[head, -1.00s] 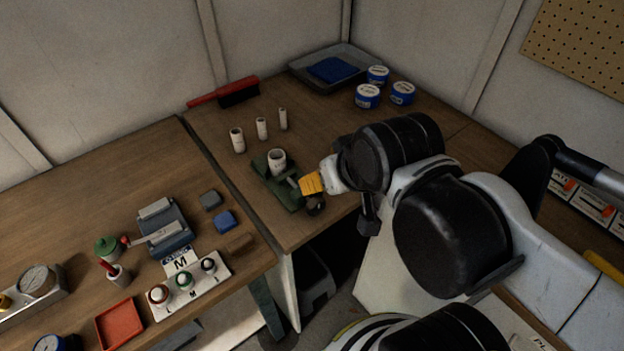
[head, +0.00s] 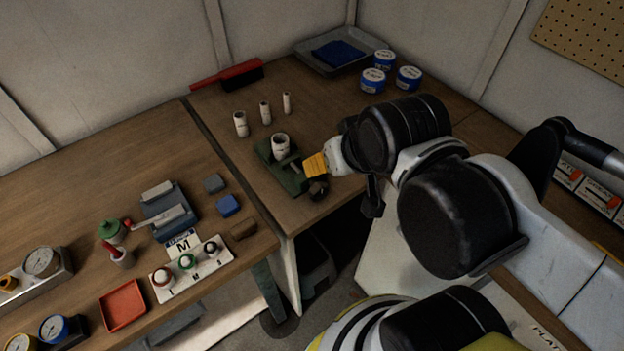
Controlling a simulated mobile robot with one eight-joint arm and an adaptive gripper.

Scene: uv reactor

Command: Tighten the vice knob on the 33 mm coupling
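The green vice (head: 290,182) sits near the front edge of the right table. A white coupling (head: 280,147) stands upright in the vice. A dark round knob (head: 318,190) is at the vice's front end. My gripper (head: 317,177) is at the knob, coming in from the right. Its orange-yellow part and the arm behind it show, but the fingertips are small and dark against the knob. I cannot tell whether they touch or close on it.
Several white cylinders, such as one at the left (head: 241,124), stand behind the vice. Blue-and-white tins (head: 373,81), a grey tray (head: 309,55) and a red brush (head: 226,75) lie at the back. The left table holds a button panel (head: 190,268) and a red tray (head: 122,305).

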